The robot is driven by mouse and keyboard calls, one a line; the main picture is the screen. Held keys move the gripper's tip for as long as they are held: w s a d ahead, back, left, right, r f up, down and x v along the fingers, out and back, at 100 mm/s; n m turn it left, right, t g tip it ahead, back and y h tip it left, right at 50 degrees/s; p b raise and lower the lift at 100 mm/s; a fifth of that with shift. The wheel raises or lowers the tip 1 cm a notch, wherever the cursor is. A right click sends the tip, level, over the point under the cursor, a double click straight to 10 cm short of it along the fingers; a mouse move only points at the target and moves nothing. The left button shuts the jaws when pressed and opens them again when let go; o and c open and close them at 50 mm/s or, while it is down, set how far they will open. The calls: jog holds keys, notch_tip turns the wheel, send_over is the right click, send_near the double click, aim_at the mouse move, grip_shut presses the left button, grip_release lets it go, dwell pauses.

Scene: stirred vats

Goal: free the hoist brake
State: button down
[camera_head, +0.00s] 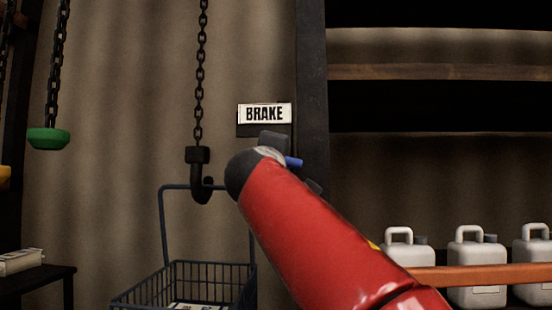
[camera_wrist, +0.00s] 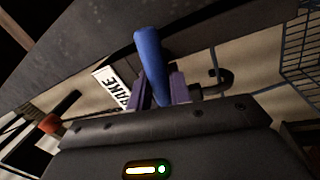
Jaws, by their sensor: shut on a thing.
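The white sign reading BRAKE (camera_head: 264,113) is on the wall plate beside a dark post. Below it a blue brake lever (camera_head: 294,162) sticks out to the right from behind my red arm. In the wrist view the blue lever (camera_wrist: 151,60) stands between the jaws of my gripper (camera_wrist: 163,92), which are shut on it. The sign (camera_wrist: 111,87) shows just left of the jaws there. In the head view my arm hides most of the gripper and the lever's base.
A hoist chain with a black hook (camera_head: 201,175) hangs left of the sign, over a blue wire basket (camera_head: 185,285). A green knob (camera_head: 48,138) hangs on another chain. White jugs (camera_head: 477,262) stand on the right behind an orange rail (camera_head: 480,275).

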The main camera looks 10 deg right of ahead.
jog(key=shift+f+n+y, duration=0.15)
jog(key=shift+n+y, duration=0.35)
jog(key=shift+n, duration=1)
jog(key=shift+a+f, duration=0.1)
jog(key=c, duration=1.3)
grip_release()
jog(key=shift+c, duration=0.2)
jog(key=b+v, duration=0.2)
jog(key=v, duration=0.5)
jog(key=shift+s+f, duration=0.2)
jog(key=shift+s, duration=0.1)
